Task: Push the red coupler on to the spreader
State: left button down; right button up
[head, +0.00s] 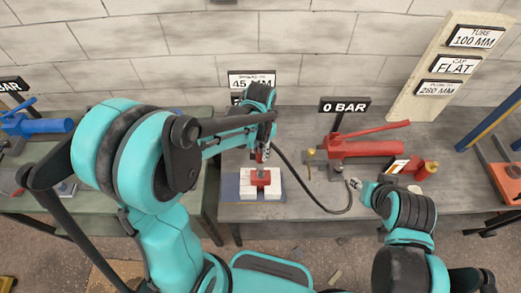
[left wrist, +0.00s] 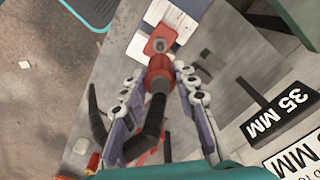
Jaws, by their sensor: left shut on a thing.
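The red coupler (left wrist: 158,70) sits between the fingers of my left gripper (left wrist: 162,80), which is shut on it. A black hose (left wrist: 150,128) trails from its rear. The red spreader (left wrist: 165,37), with a grey fitting, is just ahead of the coupler's front end and lies on white blocks. The two look roughly in line; whether they touch is unclear. In the head view, my left gripper (head: 265,138) is above the spreader (head: 261,176), and the arm partly hides the coupler. My right gripper (head: 356,184) is beside the hose at right; its finger opening is too small to judge.
A red hand pump (head: 365,147) stands on the grey bench (head: 300,208) to the right, under a 0 BAR sign (head: 344,105). The hose (head: 300,184) loops across the bench. A board with labels (head: 446,66) leans at the back right. A 45 MM sign (head: 252,80) stands behind the spreader.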

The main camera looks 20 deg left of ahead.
pick_arm(q)
jog(key=shift+f, duration=0.1)
jog(key=shift+f+b, duration=2.5)
jog(key=shift+f, duration=0.35)
jog(key=shift+f+b, duration=1.9)
jog(key=shift+f, duration=0.05)
jog(key=c, duration=1.1)
grip_release()
notch_tip(320, 180, up, 12)
jog(key=shift+s, duration=0.1)
